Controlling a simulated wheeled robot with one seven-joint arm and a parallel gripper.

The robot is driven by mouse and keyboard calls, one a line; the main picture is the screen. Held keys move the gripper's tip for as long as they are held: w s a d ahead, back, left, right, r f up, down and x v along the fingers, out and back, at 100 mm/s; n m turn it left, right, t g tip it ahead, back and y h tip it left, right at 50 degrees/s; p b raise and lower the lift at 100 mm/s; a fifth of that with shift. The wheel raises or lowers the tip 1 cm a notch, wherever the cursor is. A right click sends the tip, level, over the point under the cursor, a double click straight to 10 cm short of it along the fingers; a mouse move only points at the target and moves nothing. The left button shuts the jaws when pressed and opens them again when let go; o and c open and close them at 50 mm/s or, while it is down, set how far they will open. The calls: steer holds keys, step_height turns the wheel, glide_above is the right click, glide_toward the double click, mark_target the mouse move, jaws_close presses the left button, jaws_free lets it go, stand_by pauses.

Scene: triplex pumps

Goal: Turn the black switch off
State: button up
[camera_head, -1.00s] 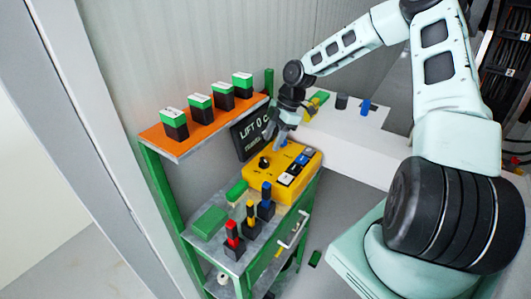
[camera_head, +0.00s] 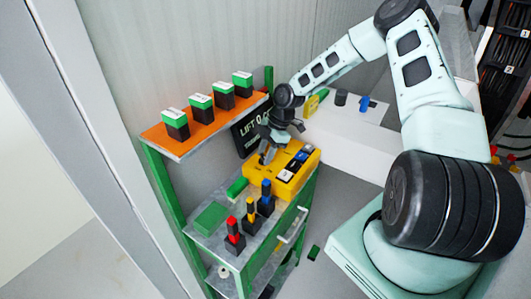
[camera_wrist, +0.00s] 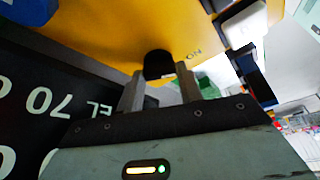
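The black switch (camera_wrist: 158,64) is a dark round knob on the yellow box (camera_wrist: 105,35) in the wrist view, with an "ON" label to its right. The yellow box also shows on the cart in the head view (camera_head: 283,187); there my gripper hides most of the switch. My gripper (camera_head: 266,157) is over the box's left part, pointing down. In the wrist view my gripper (camera_wrist: 160,78) has its two fingers apart, one on each side of the knob's near edge. I cannot tell whether they touch it.
A dark display (camera_head: 245,137) stands just behind the box. Red, yellow and blue-topped switches, such as the blue one (camera_head: 266,190), stand in front of it. An orange shelf (camera_head: 195,144) with several green-topped blocks is at the left. A white surface (camera_head: 345,132) lies behind right.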

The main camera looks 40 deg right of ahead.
steer(key=shift+m, duration=0.3)
steer(key=m+t+b, duration=0.1)
steer(key=m, duration=0.1)
steer(key=m+t+h+b, duration=0.1)
steer(key=m+b, duration=0.1)
steer(key=m, duration=0.1)
steer(key=shift+s+a, duration=0.1)
steer(key=m+t+h+b, duration=0.1)
steer(key=m+b, duration=0.1)
steer(key=m, duration=0.1)
steer(key=shift+a+m+b, duration=0.1)
steer(key=shift+m+b, duration=0.25)
steer(key=shift+m, duration=0.05)
steer(key=shift+m+h+b, duration=0.4)
steer(key=shift+m+b, duration=0.35)
steer(key=shift+m, duration=0.45)
steer(key=shift+r+t, duration=0.1)
steer(key=shift+t, duration=0.2)
steer(key=o, duration=0.7)
steer(key=shift+s, duration=0.1)
steer(key=p+v, duration=0.1)
steer(key=v, duration=1.6)
steer(key=shift+a+r, duration=0.1)
steer(key=shift+r, duration=0.15)
